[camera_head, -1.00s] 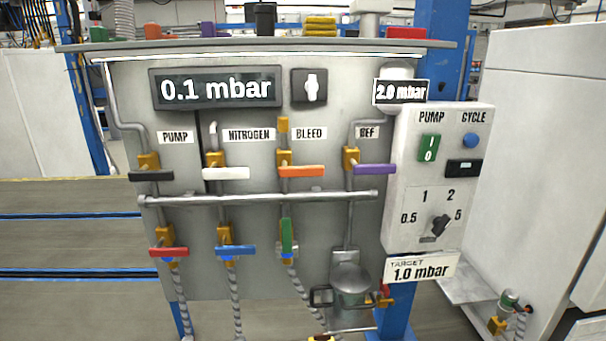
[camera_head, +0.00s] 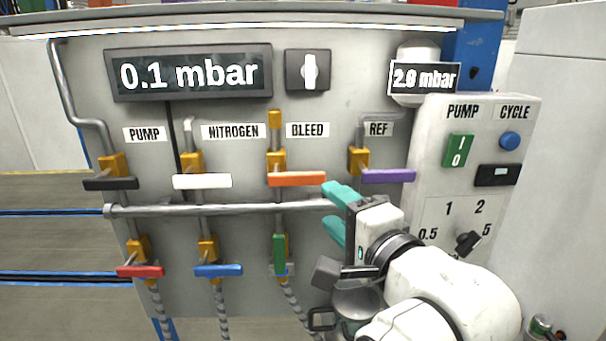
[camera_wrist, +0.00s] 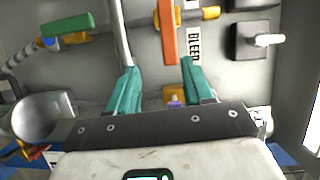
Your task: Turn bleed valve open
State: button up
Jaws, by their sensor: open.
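The bleed valve's orange handle (camera_head: 297,179) lies horizontal under the BLEED label (camera_head: 307,130), on a brass body (camera_head: 276,160). In the wrist view the orange handle (camera_wrist: 167,32) runs up and down, beside the BLEED label (camera_wrist: 194,46). My gripper (camera_head: 330,210) has teal fingers spread open and empty, to the lower right of the handle in the head view. In the wrist view my gripper (camera_wrist: 157,80) points toward the handle, whose near end is close to the gap between the fingertips. I cannot tell the exact depth gap.
A green handle (camera_head: 279,254) hangs vertical lower down. The gauge display (camera_head: 188,73) reads 0.1 mbar.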

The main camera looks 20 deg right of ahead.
aim_at(310, 181)
jog(key=w, duration=0.3)
jog(key=w+p, duration=0.1)
jog(key=w, duration=0.3)
jog(key=w+r, duration=0.1)
jog(key=w, duration=0.3)
jog(key=shift+a+r+p, duration=0.1)
jog(key=shift+a+p, duration=0.2)
jog(key=shift+a, duration=0.1)
jog(key=shift+c, duration=0.5)
grip_shut()
